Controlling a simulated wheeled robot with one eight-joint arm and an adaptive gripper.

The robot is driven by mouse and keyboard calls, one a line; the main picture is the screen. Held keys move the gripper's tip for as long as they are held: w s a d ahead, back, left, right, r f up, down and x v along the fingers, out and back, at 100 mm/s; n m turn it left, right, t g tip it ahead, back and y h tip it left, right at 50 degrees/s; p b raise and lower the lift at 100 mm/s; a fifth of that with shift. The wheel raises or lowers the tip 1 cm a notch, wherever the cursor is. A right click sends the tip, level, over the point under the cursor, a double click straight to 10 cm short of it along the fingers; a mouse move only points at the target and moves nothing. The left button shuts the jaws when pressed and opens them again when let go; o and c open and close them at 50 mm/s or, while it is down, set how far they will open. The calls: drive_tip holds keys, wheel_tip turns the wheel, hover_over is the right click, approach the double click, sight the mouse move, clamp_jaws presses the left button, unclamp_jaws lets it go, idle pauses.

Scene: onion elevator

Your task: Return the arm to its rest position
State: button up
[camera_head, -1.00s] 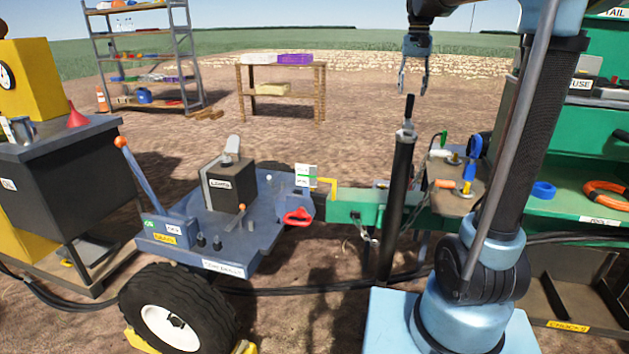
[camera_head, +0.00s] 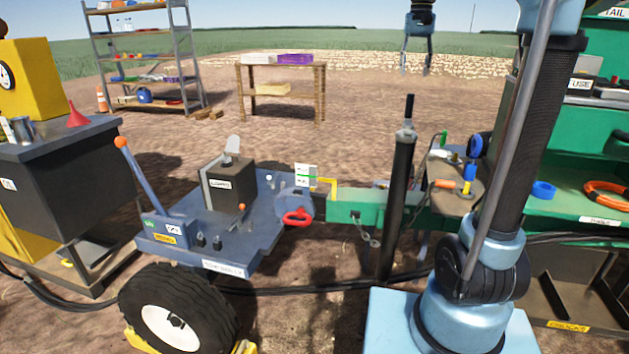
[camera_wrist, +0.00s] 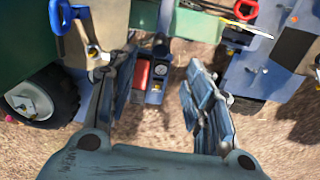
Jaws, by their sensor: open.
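My gripper (camera_head: 415,69) hangs high at the top of the head view, right of centre, pointing down. Its two fingers are spread with nothing between them, and it touches nothing. In the wrist view the open fingers (camera_wrist: 160,100) show from above, over the hitch area and bare ground. The upper part of my arm runs out of the top of the head view.
A black upright post (camera_head: 398,190) stands below the gripper beside the green beam (camera_head: 352,207). A blue-grey trailer deck (camera_head: 262,235) with levers is at the centre left. A green bench (camera_head: 585,205) is at right. A wooden table (camera_head: 243,97) and shelf rack (camera_head: 98,60) stand behind.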

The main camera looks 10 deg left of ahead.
idle(0.3)
drive_tip(key=s+d+f+t, duration=0.1)
drive_tip(key=s+d+f, duration=0.4)
drive_tip(key=s+f, duration=0.3)
drive_tip(key=s+d+f, duration=0.5)
drive_tip(key=s+f, duration=0.1)
drive_tip(key=s, duration=0.4)
drive_tip(key=s+d+f, duration=0.2)
drive_tip(key=s+f, duration=0.6)
drive_tip(key=f, duration=0.3)
drive_tip(key=s+d+f+n+t, duration=0.1)
drive_tip(key=s+d+f, duration=0.1)
drive_tip(key=s+f, duration=0.6)
wheel_tip(320, 180, down, 3)
drive_tip(key=shift+s+f, duration=0.1)
drive_tip(key=shift+s, duration=0.1)
drive_tip(key=shift+w+f, duration=0.2)
drive_tip(key=shift+w, duration=0.2)
drive_tip(key=shift+c, duration=0.6)
